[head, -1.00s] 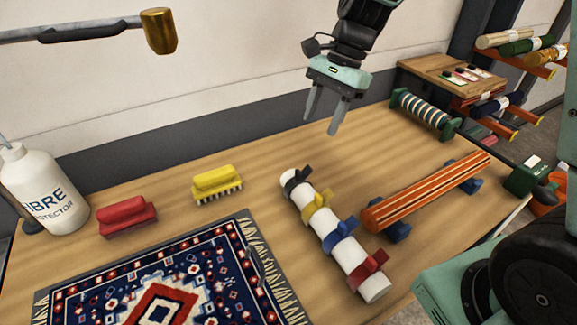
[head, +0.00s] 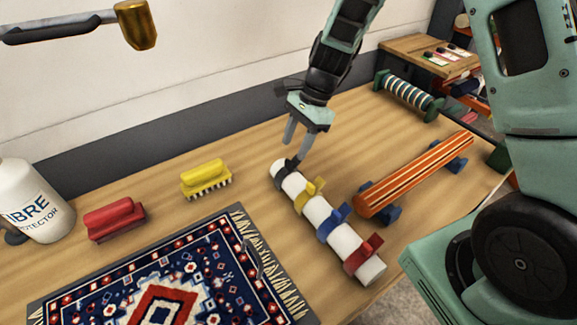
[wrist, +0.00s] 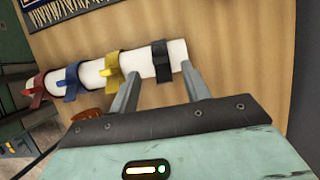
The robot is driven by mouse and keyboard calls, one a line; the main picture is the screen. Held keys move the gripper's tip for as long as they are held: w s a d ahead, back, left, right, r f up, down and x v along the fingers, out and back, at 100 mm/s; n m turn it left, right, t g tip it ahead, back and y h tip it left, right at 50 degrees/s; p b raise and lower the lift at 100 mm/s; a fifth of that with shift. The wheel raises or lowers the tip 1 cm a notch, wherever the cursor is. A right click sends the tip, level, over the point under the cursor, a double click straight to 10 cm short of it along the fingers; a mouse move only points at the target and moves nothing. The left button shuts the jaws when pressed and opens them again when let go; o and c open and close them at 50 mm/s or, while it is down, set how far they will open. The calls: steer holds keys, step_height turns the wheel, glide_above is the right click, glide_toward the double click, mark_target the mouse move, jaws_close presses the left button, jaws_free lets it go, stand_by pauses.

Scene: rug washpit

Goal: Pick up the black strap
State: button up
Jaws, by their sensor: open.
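The black strap (head: 285,174) is wrapped around the far end of a white roll (head: 315,211) lying on the table. My gripper (head: 292,151) is open and empty, just above the far end of the roll. In the wrist view my gripper (wrist: 160,72) has its two fingers spread to either side of the strap. One finger partly covers the strap's loose end in the head view, and I cannot tell whether they touch.
Yellow (head: 310,189), blue (head: 334,222) and red (head: 362,254) straps sit along the same roll. An orange striped roll (head: 415,175) on blue supports lies to the right. A patterned rug (head: 247,232), a yellow brush (head: 205,178) and a red brush (head: 114,219) lie to the left.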

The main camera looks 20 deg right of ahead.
mark_target(288, 172)
steer(key=shift+p+x, duration=0.6)
steer(key=shift+x, duration=2)
steer(key=shift+d, duration=0.15)
jaws_close()
